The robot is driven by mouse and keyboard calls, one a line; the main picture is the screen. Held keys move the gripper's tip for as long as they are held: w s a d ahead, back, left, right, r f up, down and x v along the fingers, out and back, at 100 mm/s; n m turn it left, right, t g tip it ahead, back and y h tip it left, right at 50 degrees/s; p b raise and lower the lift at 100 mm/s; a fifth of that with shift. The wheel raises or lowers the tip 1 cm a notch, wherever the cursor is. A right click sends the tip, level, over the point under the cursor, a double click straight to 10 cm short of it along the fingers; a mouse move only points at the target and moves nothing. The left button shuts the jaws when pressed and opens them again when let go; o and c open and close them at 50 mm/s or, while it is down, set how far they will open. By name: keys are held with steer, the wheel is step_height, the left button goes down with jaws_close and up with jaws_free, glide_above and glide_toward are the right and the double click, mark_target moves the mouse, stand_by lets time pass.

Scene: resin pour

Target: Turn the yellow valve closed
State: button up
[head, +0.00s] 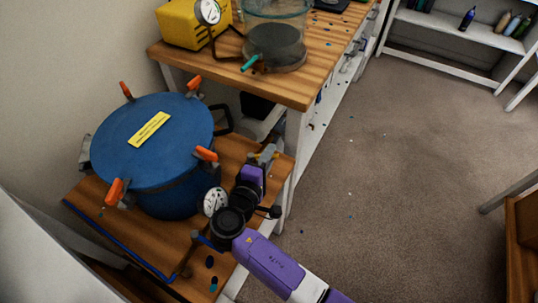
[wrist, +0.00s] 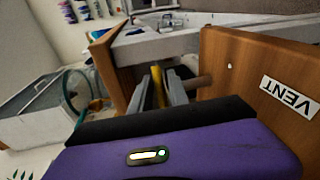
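The yellow valve (wrist: 158,86) shows in the wrist view as a narrow yellow handle between the two grey fingers of my gripper (wrist: 160,78). The fingers flank it closely on both sides; I cannot tell whether both touch it. In the head view my gripper (head: 265,156) is at the right edge of the low wooden stand, right of the blue pot (head: 155,140). The valve is mostly hidden there behind my purple wrist. A wooden panel with a VENT label (wrist: 288,97) stands right of the fingers in the wrist view.
The blue pot has several orange-handled clamps and a white gauge (head: 215,201) close to my arm. A wooden bench (head: 290,90) with a clear chamber (head: 275,40) and a yellow pump (head: 192,22) stands behind. Carpet (head: 390,170) to the right is mostly clear.

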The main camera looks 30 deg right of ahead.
steer(key=v, duration=0.7)
steer(key=shift+s+a, duration=0.25)
steer(key=shift+a, duration=0.05)
steer(key=shift+r, duration=0.15)
